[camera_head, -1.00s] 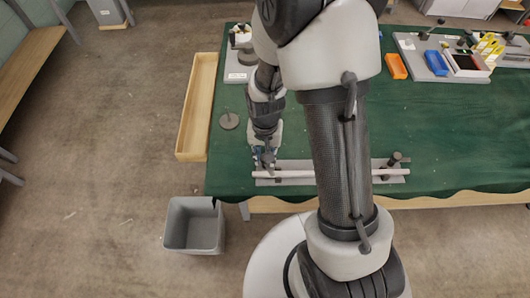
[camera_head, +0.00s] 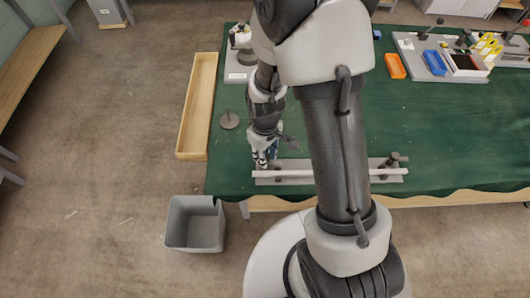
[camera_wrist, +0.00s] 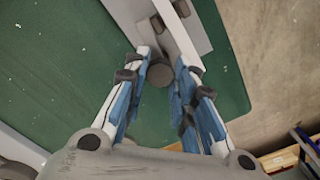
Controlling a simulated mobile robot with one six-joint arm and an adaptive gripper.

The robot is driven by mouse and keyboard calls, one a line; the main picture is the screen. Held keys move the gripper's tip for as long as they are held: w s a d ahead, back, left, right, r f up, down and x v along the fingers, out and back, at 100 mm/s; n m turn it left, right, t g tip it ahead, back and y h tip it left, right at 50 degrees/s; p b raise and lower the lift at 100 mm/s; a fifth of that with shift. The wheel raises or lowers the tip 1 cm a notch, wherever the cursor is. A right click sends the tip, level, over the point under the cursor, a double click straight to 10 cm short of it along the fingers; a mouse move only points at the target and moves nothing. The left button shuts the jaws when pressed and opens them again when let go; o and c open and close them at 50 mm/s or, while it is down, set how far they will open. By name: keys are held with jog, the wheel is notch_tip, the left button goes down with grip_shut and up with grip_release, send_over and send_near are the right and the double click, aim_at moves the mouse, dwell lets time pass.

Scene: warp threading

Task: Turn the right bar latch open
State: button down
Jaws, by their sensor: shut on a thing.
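The pale bar (camera_head: 345,172) lies along its grey base plate (camera_head: 300,164) at the near edge of the green table. A dark latch (camera_head: 391,166) stands at the picture's right end of the bar. My gripper (camera_head: 263,166) is at the picture's left end. In the wrist view my gripper (camera_wrist: 166,62) points down with its blue-lined fingers either side of a dark round latch knob (camera_wrist: 160,74), shut on it. The grey plate and pale bar (camera_wrist: 182,32) run away beyond the knob. How far this latch is turned cannot be told.
A wooden tray (camera_head: 184,150) lies along the table's left side. A round dark disc (camera_head: 229,121) lies on the cloth behind the bar. A grey bin (camera_head: 169,230) stands on the floor. Blue and orange trays (camera_head: 397,66) sit at the back right.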

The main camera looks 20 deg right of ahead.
jog(key=shift+n, duration=1.1)
jog(key=c, duration=1.3)
grip_release()
notch_tip(320, 180, up, 12)
jog(key=shift+r, duration=0.1)
